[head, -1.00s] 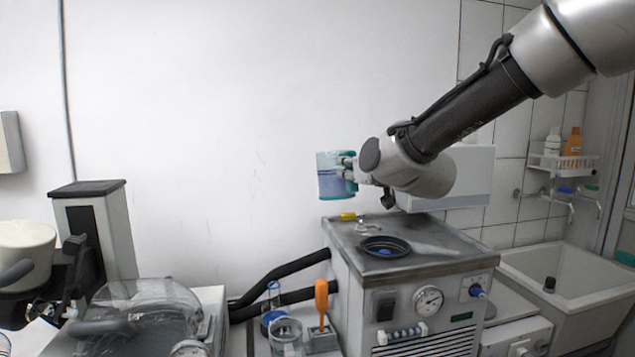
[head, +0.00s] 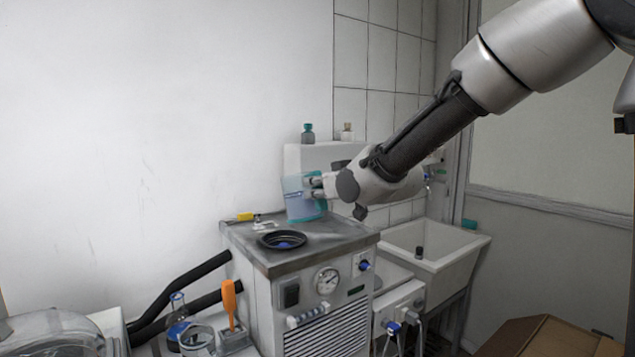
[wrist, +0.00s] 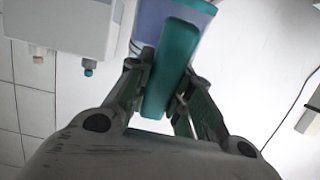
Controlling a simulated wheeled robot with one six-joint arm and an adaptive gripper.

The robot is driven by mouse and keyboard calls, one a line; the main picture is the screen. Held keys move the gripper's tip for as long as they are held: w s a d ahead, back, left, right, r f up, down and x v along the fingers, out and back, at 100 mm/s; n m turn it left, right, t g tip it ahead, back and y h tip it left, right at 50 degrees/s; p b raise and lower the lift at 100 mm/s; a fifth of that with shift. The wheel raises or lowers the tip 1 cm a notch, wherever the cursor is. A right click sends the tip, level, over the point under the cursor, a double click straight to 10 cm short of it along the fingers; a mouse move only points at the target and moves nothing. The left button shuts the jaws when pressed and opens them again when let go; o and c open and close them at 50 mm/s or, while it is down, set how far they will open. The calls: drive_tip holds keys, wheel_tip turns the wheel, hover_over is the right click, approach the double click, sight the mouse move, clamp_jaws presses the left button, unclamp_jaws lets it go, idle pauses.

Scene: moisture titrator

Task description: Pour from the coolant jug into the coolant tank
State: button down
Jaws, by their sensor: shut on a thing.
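The coolant jug (head: 294,205) is a translucent blue vessel with teal parts, held in the air above the back of the tank's top in the head view. It looks slightly tilted. My gripper (head: 314,188) is shut on its handle from the right. In the wrist view the teal handle (wrist: 170,70) sits between my two fingers, with the bluish jug body (wrist: 186,14) beyond it. The coolant tank (head: 262,262) is a grey metal unit with a round, black-rimmed opening (head: 283,240) on top. The opening lies below and slightly left of the jug.
A yellow item (head: 244,216) and a small fitting lie on the tank's top. A white box (head: 318,156) with two small bottles on it is behind the jug. A sink (head: 440,245) is at right. Glassware and an orange-handled tool (head: 229,300) stand at lower left.

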drive_tip(key=shift+f, duration=0.8)
drive_tip(key=shift+w+a+r+g+h, duration=0.15)
drive_tip(key=shift+r+g+h, duration=0.25)
drive_tip(key=shift+r+g, duration=0.25)
drive_tip(key=shift+w+a+r+g+h, duration=0.1)
drive_tip(key=shift+r+g+h, duration=0.35)
drive_tip(key=shift+r, duration=0.25)
drive_tip(key=shift+f, duration=0.1)
wheel_tip(320, 180, down, 4)
drive_tip(key=shift+r, duration=0.1)
drive_tip(key=shift+w+a+r+g+h, duration=0.2)
drive_tip(key=shift+w+g+h, duration=0.15)
drive_tip(key=shift+g+h, duration=0.55)
drive_tip(key=shift+y, duration=0.25)
drive_tip(key=shift+w+a+r+g+h, duration=0.3)
drive_tip(key=shift+w+g+h, duration=0.2)
drive_tip(key=shift+g, duration=0.4)
